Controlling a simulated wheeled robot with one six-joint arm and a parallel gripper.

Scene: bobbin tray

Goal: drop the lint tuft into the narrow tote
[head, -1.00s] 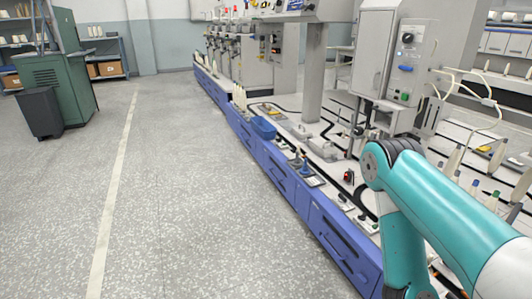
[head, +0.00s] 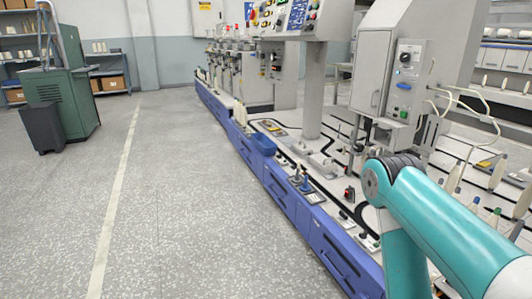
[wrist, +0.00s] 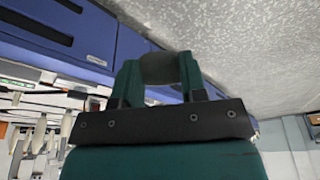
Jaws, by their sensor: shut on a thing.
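My gripper (wrist: 158,78) shows in the wrist view with its two teal fingers shut on a rounded grey thing (wrist: 160,67), which looks like the lint tuft. It is held over the boundary between the blue machine front and the speckled floor. The head view shows my teal arm at the right, but not the gripper. A small open blue box (head: 263,144) sits on the machine's front edge. A tall dark grey bin (head: 42,128) stands on the floor at the left. I cannot tell which of these is the narrow tote.
The long machine with blue drawers (head: 318,232) runs along the right, with bobbins and fittings on its top. A green cabinet (head: 70,100) stands behind the grey bin. The speckled floor (head: 170,220) between them is clear.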

